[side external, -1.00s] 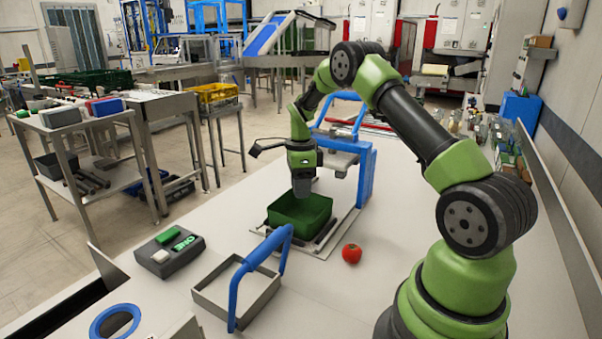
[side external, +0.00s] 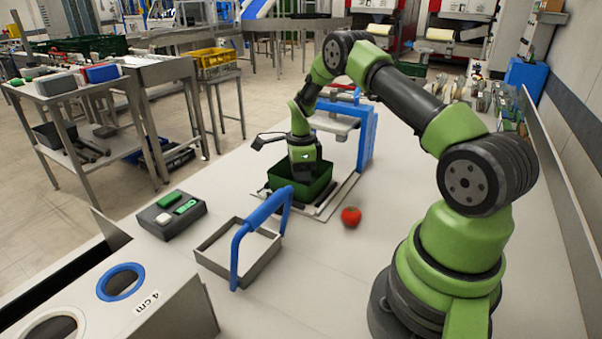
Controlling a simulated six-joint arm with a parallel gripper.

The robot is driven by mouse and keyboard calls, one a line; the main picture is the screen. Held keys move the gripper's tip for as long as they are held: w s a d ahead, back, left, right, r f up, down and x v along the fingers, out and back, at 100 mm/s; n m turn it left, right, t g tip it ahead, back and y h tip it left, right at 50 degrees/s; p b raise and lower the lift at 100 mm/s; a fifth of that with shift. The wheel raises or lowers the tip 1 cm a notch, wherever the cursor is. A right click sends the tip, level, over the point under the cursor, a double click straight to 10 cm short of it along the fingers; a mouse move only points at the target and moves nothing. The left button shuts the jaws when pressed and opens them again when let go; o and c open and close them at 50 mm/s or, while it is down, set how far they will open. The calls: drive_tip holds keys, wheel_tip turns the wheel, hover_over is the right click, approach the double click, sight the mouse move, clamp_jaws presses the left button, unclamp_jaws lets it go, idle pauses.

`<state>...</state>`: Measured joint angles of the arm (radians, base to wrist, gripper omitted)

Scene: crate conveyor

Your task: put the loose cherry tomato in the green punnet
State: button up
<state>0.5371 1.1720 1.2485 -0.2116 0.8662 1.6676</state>
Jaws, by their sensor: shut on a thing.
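My gripper (side external: 304,177) points down into the punnet. Its fingertips are hidden by the gripper body and the punnet walls. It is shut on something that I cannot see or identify. A red tomato (side external: 351,217) with a darker top lies on the bench just right of the plate, apart from the gripper and punnet.
A metal tray with a blue handle (side external: 262,262) stands in front of the punnet. A gauge box marked 4 cm (side external: 160,307) stands at the front left.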

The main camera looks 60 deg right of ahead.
idle(0.4)
drive_tip(key=o, duration=1)
drive_tip(key=shift+r, duration=3.5)
drive_tip(key=s+a+r+n+t, duration=0.2)
drive_tip(key=a+r+n, duration=0.45)
drive_tip(key=r, duration=0.25)
drive_tip(key=s+a+r+n+t, duration=0.25)
drive_tip(key=a+r+n, duration=0.25)
drive_tip(key=a+r, duration=0.3)
drive_tip(key=s+a+r+n+t, duration=0.1)
drive_tip(key=s+a+n, duration=0.1)
drive_tip(key=s+n, duration=0.2)
drive_tip(key=s+a+r+n+t+y, duration=0.1)
drive_tip(key=s+a+r+n, duration=0.1)
drive_tip(key=s, duration=0.4)
drive_tip(key=s+a+r+n+t, duration=0.1)
drive_tip(key=s+a+n, duration=0.3)
drive_tip(key=s+n, duration=0.1)
drive_tip(key=shift+s+a+r+n+y, duration=0.15)
drive_tip(key=shift+r+n+y, duration=0.2)
drive_tip(key=shift+n, duration=0.4)
